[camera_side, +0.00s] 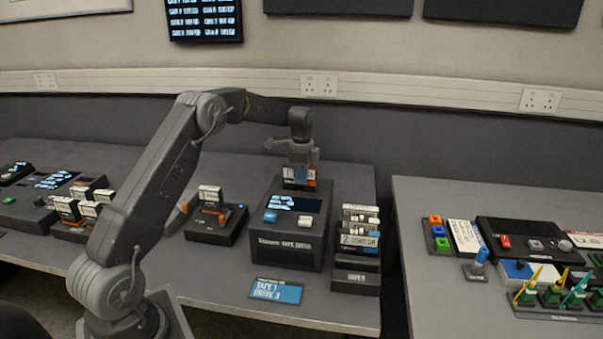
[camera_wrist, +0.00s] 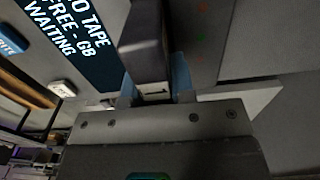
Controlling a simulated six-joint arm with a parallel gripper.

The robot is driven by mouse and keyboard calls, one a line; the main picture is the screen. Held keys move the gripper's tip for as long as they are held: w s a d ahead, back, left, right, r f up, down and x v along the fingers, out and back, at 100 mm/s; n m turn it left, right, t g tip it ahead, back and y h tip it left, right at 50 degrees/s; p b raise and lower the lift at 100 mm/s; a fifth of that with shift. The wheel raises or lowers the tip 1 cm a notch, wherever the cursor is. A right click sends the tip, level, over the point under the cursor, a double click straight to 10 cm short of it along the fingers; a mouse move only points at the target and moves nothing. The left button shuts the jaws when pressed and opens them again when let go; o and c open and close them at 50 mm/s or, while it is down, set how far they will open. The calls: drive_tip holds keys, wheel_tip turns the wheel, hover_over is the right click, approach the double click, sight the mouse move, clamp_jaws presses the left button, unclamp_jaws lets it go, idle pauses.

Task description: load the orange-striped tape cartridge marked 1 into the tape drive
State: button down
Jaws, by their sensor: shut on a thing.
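My gripper (camera_side: 300,168) is over the back part of the tape drive (camera_side: 288,254). It is shut on a dark tape cartridge with a white and orange end (camera_side: 308,176). The wrist view shows the cartridge (camera_wrist: 147,45) between the bluish fingers of my gripper (camera_wrist: 154,90); its number cannot be read. The drive is a dark box with a screen and a blue and a white button on top. Its screen (camera_wrist: 82,36) reads "NO TAPE" and "WAITING" in the wrist view.
A rack (camera_side: 357,281) with several white-labelled cartridges stands right of the drive. A small dark device (camera_side: 216,231) with an orange handle is on the left. A blue card (camera_side: 276,291) lies in front. A second table (camera_side: 420,300) with other gear is across a gap.

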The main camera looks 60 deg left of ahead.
drive_tip(key=shift+f, duration=1.35)
idle(0.3)
drive_tip(key=c, duration=0.9)
unclamp_jaws()
drive_tip(key=o, duration=0.3)
drive_tip(key=shift+f, duration=0.15)
